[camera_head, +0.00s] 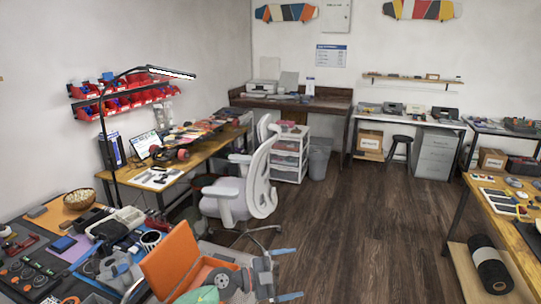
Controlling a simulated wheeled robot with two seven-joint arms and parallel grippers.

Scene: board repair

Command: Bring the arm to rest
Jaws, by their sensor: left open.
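My left gripper (288,273) is at the bottom centre. Its two blue-tipped fingers are spread apart and point right, with nothing between them. The grey gripper body is beside an open orange case (171,262) on its left, and whether they touch cannot be told. My right gripper is not made out in this view.
A crowded workbench (38,222) with tools and a wicker bowl (79,199) fills the lower left. A white office chair (262,180) stands behind my gripper. A table (520,228) with parts is at right, over a black roll (490,266). The wooden floor (370,235) between is clear.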

